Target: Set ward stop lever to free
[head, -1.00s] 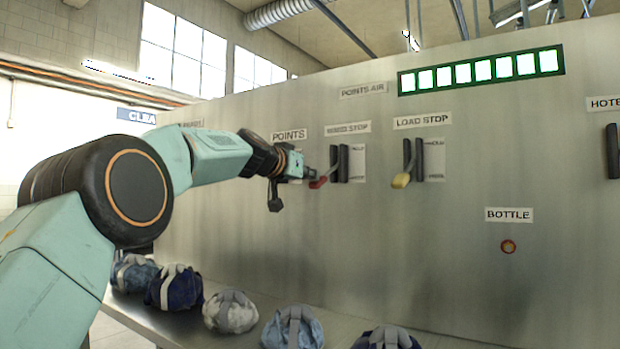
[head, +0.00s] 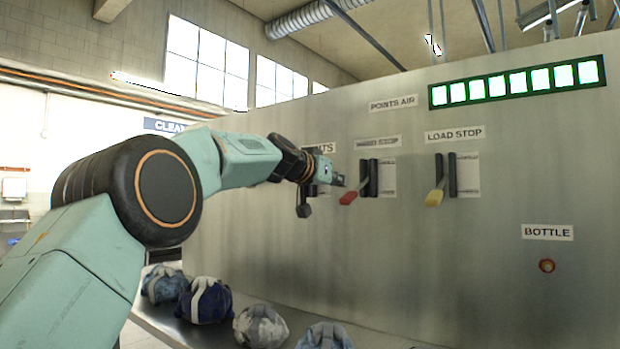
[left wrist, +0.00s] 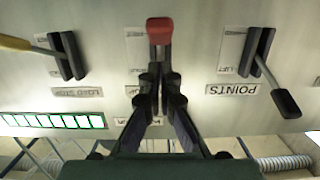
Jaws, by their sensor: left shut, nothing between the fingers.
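The ward stop lever has a red handle (head: 347,198) and sticks out of a dark slotted bracket under a blurred label (head: 378,142) on the grey panel. The handle slants down and outward; the small position words beside it are too small to read. My left gripper (head: 340,180) is shut and empty, just above the red handle in the picture. The left wrist view, upside down, shows the shut fingers (left wrist: 159,82) in line with the red handle (left wrist: 159,30), partly covering the bracket. I cannot tell whether they touch. My right gripper is not in view.
The yellow load stop lever (head: 435,197) is to the right. The points lever, with a black handle (left wrist: 286,103), is on the other side, close to my left wrist. Several sling bags (head: 205,300) lie on the ledge below. A round bottle button (head: 547,266) is lower right.

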